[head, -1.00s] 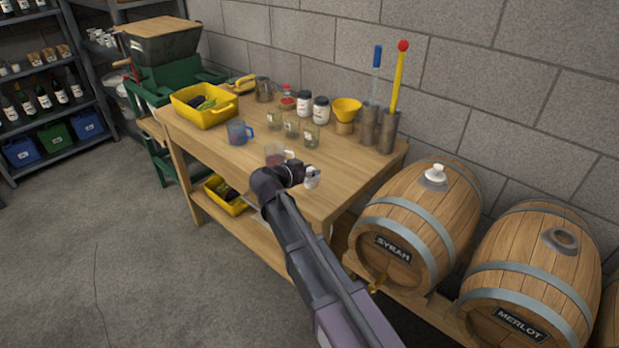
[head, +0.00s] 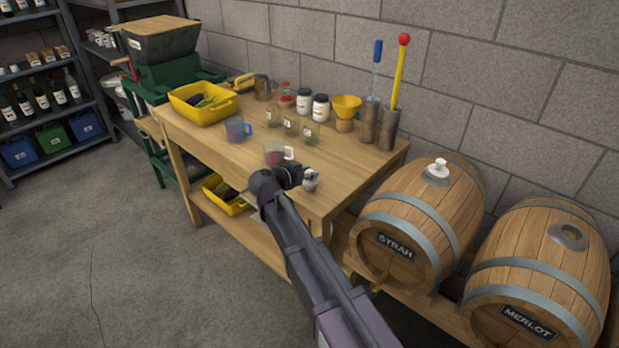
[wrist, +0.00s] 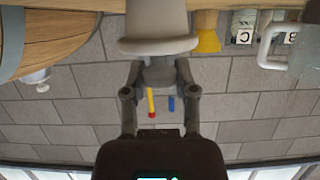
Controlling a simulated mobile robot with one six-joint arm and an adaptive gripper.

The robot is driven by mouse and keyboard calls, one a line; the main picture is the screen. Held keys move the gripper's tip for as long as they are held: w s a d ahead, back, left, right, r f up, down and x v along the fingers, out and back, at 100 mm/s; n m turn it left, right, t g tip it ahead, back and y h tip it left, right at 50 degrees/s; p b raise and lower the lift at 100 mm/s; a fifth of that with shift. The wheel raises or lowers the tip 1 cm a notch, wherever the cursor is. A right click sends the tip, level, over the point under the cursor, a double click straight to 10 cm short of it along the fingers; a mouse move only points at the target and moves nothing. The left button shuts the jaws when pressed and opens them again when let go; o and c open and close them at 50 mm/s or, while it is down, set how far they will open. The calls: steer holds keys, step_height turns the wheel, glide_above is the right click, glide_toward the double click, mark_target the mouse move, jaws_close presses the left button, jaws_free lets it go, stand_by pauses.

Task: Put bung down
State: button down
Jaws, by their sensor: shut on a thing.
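My gripper (wrist: 158,78) is shut on a grey bung (wrist: 158,34) in the wrist view, which is upside down. The bung has a wide flared part and a narrower part between the fingers. In the head view my gripper (head: 305,178) is at the near right part of the wooden workbench (head: 340,195), with the pale bung (head: 310,183) at its end. I cannot tell whether the bung touches the bench top. My arm hides part of the bench's front edge.
A mug (head: 274,155) stands close behind my gripper. Glass jars (head: 291,127), a yellow funnel (head: 347,106) and metal cylinders (head: 388,130) stand farther back. The Syrah barrel (head: 400,215) has a white bung (head: 439,168); the Merlot barrel's hole (head: 568,235) is open.

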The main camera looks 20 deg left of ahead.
steer(key=shift+f, duration=0.1)
stand_by(0.3)
steer(key=shift+f, duration=0.15)
steer(key=shift+c, duration=2)
jaws_free()
steer(key=shift+r, duration=0.25)
steer(key=p+v, duration=0.4)
steer(key=v, duration=0.8)
steer(key=shift+f, duration=0.1)
